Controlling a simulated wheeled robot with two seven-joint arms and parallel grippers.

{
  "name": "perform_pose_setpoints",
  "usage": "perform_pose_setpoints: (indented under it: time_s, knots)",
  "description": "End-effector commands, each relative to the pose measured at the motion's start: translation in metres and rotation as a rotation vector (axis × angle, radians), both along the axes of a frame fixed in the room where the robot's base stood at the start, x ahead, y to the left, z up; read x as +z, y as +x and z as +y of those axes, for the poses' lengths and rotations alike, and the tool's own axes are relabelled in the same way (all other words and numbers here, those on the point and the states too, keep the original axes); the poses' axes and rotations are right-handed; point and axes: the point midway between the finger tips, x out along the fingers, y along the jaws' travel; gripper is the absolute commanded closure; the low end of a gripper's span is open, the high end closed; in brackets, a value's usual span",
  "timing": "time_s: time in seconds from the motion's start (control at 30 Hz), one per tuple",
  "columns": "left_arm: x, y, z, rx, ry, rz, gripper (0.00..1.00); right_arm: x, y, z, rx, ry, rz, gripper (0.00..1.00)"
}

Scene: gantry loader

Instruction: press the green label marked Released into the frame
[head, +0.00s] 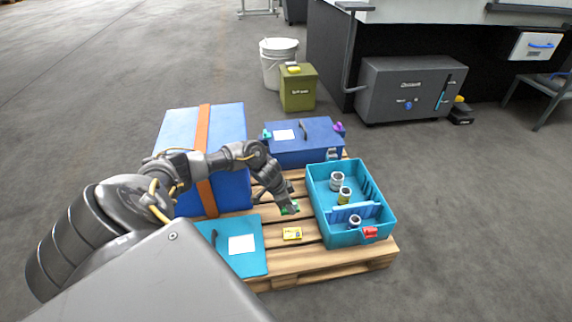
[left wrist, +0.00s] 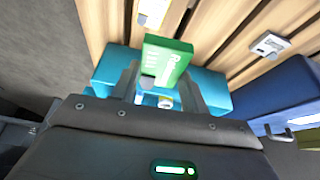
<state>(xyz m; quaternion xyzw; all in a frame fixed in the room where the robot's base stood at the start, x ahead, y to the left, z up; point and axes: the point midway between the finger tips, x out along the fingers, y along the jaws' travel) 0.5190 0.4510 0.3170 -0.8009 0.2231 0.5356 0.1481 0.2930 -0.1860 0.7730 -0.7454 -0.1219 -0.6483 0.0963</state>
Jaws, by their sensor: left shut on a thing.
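My left gripper (head: 289,205) is shut on the green label (left wrist: 166,60), a small flat green block with pale lettering too small to read. My right gripper is not in view.
A yellow label (head: 292,233) lies on the wooden pallet (head: 330,263). The bin holds several ring-shaped parts. A teal lid (head: 255,262) with a white sheet lies at the left. A strapped blue box (head: 228,135) and a darker blue case (head: 310,152) stand behind.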

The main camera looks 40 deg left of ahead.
Motion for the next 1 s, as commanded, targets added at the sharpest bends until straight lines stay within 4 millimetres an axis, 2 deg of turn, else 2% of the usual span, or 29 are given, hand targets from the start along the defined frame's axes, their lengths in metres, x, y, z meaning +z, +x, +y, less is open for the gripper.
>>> perform_pose_setpoints:
  time_s: [0.17,0.33,0.47,0.6,0.7,0.8,0.9,1.0]
  knots:
    - [0.052,0.036,-0.053,-0.063,-0.001,-0.016,0.77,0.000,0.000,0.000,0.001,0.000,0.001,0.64]
    - [0.127,0.058,-0.125,-0.162,0.005,-0.017,0.77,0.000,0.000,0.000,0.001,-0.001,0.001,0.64]
    - [0.190,0.054,-0.179,-0.255,0.009,-0.015,0.77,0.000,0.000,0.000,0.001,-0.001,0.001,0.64]
    - [0.251,0.025,-0.223,-0.353,0.012,-0.011,0.77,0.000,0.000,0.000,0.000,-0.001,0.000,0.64]
    - [0.282,-0.003,-0.237,-0.397,0.011,-0.009,0.77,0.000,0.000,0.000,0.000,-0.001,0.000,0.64]
    - [0.302,-0.030,-0.239,-0.415,0.009,-0.006,0.77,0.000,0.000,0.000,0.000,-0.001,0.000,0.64]
    - [0.314,-0.050,-0.236,-0.416,0.006,-0.003,0.77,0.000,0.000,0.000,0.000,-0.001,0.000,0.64]
    - [0.320,-0.062,-0.231,-0.410,0.002,-0.002,0.77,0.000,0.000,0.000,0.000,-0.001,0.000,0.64]
